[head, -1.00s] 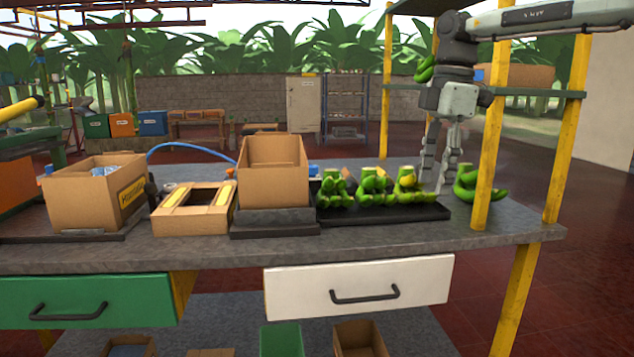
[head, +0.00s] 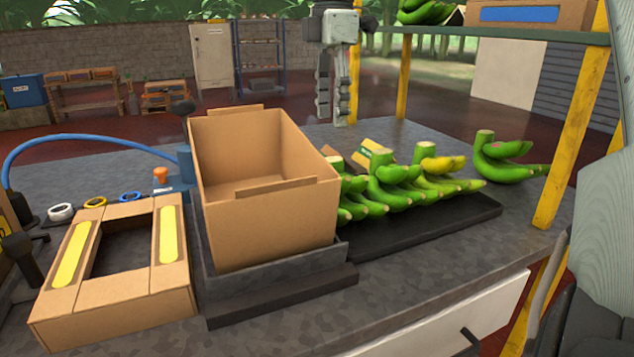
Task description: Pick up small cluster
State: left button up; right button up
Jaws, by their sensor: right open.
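A small cluster of green bananas (head: 508,160) lies apart on the right of the grey table, with its cut crown upright. Several other green clusters (head: 390,195) stand in a row on a black tray (head: 440,222); one has a yellow banana on it (head: 443,165). My right gripper (head: 332,119) hangs pointing down with its two fingers apart and empty. It appears behind the open cardboard box and left of the lone cluster, touching no bananas. My left gripper is not in view.
The tall open cardboard box (head: 268,222) stands on a dark scale-like base (head: 280,285) left of the tray. A flat carton with yellow strips (head: 120,262) is farther left. A yellow post (head: 572,140) and a shelf (head: 490,31) stand at the right.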

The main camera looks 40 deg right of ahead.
aim_at(332, 159)
jog(key=shift+f, duration=0.3)
jog(key=f, duration=0.2)
jog(key=shift+s+f, duration=0.3)
jog(key=shift+f, duration=0.05)
notch_tip(332, 159, down, 4)
jog(key=shift+a+r+p, duration=0.1)
jog(key=shift+r+p, duration=0.1)
jog(key=shift+p, duration=0.1)
jog(key=shift+f, duration=0.35)
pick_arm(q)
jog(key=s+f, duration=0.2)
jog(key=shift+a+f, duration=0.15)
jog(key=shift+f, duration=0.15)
pick_arm(e)
jog(key=shift+c, duration=0.2)
jog(key=shift+r, duration=0.1)
grip_shut()
